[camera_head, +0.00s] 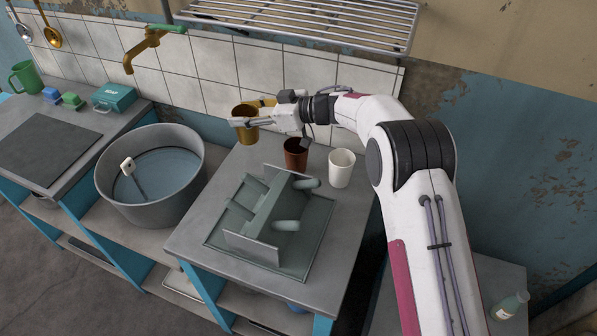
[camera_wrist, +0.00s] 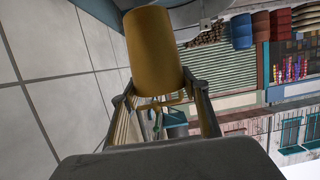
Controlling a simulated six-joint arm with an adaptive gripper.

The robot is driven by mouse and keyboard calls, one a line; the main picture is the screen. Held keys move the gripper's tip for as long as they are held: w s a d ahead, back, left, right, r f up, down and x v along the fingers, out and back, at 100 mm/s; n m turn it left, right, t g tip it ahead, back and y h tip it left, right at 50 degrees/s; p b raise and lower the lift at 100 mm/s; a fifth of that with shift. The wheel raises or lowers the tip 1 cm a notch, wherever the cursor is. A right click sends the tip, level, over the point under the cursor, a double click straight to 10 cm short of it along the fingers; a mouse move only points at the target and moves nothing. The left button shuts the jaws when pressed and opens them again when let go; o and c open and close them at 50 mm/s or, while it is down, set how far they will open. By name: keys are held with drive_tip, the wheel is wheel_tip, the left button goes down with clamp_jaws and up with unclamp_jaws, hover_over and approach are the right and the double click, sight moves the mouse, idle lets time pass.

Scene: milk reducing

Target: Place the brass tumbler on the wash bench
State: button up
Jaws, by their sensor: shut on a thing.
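The brass tumbler (camera_head: 245,131) is between the fingers of my gripper (camera_head: 250,117), which is shut on it. It looks upright in the head view, near the back left edge of the wash bench (camera_head: 197,240). I cannot tell whether its base touches the bench top. In the wrist view the tumbler (camera_wrist: 155,50) sits between the two fingertips of my gripper (camera_wrist: 158,92).
A brown cup (camera_head: 295,155) and a white cup (camera_head: 341,168) stand on the bench right of the tumbler. A grey-green rack (camera_head: 262,215) takes up the bench's middle. A round metal basin (camera_head: 150,205) is to the left, below a brass tap (camera_head: 150,45).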

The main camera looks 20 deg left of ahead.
sight(249, 141)
drive_tip(key=shift+f, duration=0.1)
drive_tip(key=shift+f, duration=3)
drive_tip(key=shift+f, duration=1.85)
drive_tip(key=shift+f, duration=0.2)
drive_tip(key=o, duration=1.5)
drive_tip(key=shift+c, duration=0.2)
drive_tip(key=shift+f, duration=0.1)
